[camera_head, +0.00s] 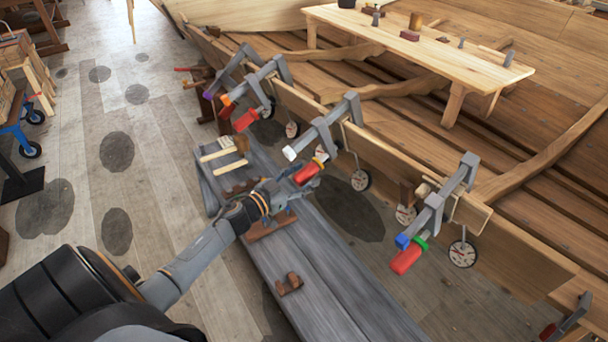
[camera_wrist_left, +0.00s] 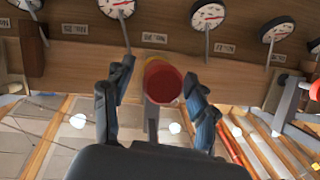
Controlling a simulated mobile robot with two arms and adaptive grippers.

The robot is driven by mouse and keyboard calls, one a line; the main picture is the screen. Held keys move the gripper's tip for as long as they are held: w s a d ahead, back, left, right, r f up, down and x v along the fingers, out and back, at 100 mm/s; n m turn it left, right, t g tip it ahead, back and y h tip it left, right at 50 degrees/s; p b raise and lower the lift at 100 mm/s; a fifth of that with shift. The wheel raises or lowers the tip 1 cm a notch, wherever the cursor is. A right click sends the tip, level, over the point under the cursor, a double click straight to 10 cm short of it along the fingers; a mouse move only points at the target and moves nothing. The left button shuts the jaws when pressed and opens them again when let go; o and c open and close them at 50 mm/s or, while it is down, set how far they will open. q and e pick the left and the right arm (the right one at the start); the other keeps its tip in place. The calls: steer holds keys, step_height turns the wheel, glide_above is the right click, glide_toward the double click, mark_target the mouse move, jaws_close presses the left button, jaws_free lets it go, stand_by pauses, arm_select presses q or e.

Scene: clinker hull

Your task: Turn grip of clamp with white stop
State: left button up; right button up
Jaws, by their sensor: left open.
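The clamp with the white stop (camera_head: 290,153) sits on the hull's edge plank, its grey bar (camera_head: 325,127) slanting up to the right. Its red grip (camera_head: 306,173) hangs at the lower end, with a yellow collar beside it. My left gripper (camera_head: 302,186) is at this red grip. In the left wrist view, the round end of the red grip (camera_wrist_left: 163,86) faces the camera between the two open fingers (camera_wrist_left: 158,75). My right gripper is not in view.
Clamps with orange (camera_head: 227,100), purple (camera_head: 208,95) and blue (camera_head: 402,241) stops stand along the same plank. Round dials (camera_head: 360,180) hang below it. A grey plank bench (camera_head: 335,277) with wooden blocks lies under my left arm. Floor at left is mostly free.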

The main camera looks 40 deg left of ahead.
arm_select(q)
steer(key=shift+w, duration=0.25)
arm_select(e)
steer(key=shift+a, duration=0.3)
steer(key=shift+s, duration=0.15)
arm_select(q)
steer(key=c, duration=1.2)
steer(key=shift+o, duration=0.2)
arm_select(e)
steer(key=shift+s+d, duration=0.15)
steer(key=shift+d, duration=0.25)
arm_select(q)
steer(key=shift+d, duration=0.1)
